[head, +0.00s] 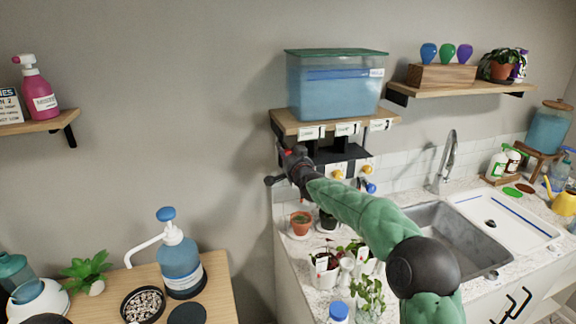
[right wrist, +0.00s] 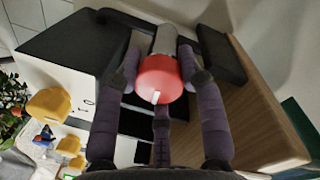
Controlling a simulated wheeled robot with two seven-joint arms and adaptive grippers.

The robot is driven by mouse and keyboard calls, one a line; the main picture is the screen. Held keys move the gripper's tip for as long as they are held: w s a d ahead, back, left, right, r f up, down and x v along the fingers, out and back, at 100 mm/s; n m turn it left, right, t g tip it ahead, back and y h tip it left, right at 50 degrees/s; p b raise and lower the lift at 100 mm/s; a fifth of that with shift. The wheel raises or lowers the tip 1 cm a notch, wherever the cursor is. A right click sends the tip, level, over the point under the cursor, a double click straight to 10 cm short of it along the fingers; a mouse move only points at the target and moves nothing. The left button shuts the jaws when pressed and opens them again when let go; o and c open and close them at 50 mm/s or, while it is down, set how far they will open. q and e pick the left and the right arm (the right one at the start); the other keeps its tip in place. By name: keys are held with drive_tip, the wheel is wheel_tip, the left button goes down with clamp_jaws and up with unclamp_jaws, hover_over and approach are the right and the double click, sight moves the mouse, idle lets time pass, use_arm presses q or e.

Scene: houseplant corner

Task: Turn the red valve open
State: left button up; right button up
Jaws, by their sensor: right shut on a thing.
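The red valve (right wrist: 158,82) is a round red knob with a white mark, on a grey metal stem. It fills the middle of the right wrist view, between the fingers of my right gripper (right wrist: 163,70). The fingers are shut on it from both sides. In the head view my right gripper (head: 287,166) is under the left end of the tank shelf, and only a small bit of red (head: 287,152) shows beside it. My left gripper is not in view.
A blue water tank (head: 335,88) stands on a wooden shelf (head: 290,122) with white labels. Yellow knobs (head: 338,174) and a blue one (head: 370,187) are to the right. The sink (head: 460,235) is at right.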

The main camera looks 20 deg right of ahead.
drive_tip(key=shift+f+m+b, duration=0.15)
drive_tip(key=shift+m+b, duration=0.6)
drive_tip(key=shift+m, duration=0.05)
drive_tip(key=o, duration=0.9)
drive_tip(key=shift+s+r, duration=0.2)
drive_tip(key=shift+s, duration=0.2)
drive_tip(key=s, duration=0.7)
drive_tip(key=s+r, duration=0.1)
drive_tip(key=s, duration=0.3)
drive_tip(key=shift+d, duration=0.15)
drive_tip(key=shift+f, duration=0.1)
